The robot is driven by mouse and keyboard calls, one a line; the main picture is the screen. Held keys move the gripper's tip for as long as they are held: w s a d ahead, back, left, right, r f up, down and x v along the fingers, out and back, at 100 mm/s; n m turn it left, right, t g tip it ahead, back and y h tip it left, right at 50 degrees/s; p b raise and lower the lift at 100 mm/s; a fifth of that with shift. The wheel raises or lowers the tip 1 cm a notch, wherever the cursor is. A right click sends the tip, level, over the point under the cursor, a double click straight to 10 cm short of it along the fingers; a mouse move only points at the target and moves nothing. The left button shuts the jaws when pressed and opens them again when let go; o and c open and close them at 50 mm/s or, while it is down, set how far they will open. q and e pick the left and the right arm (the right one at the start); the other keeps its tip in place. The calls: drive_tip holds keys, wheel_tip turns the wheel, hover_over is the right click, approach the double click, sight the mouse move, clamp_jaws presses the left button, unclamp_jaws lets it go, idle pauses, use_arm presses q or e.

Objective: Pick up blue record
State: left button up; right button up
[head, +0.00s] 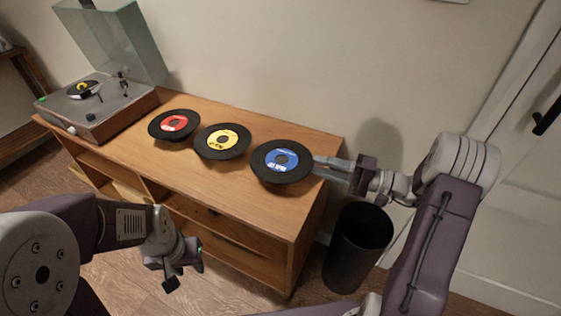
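The blue record (282,159), a black disc with a blue label, sits at the right end of the wooden cabinet top. My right gripper (318,166) reaches in from the right at the record's right edge. Its two pale fingers show a gap between them, and their tips are at or very near the rim. I cannot tell whether they touch it. My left gripper (183,277) hangs low in front of the cabinet, away from the records, and its finger gap is unclear.
A yellow-label record (222,140) and a red-label record (174,124) lie left of the blue one on the wooden cabinet (250,200). A turntable (98,103) with a raised clear lid stands at the left end. A black bin (357,247) stands on the floor at right.

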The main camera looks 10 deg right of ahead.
sight(305, 161)
drive_tip(key=shift+w+a+f, duration=0.1)
drive_tip(key=shift+a, duration=0.15)
drive_tip(key=b+x, duration=0.1)
drive_tip(key=x, duration=0.3)
drive_tip(key=shift+w+a, duration=0.2)
drive_tip(key=shift+w, duration=0.05)
clamp_jaws()
idle(1.0)
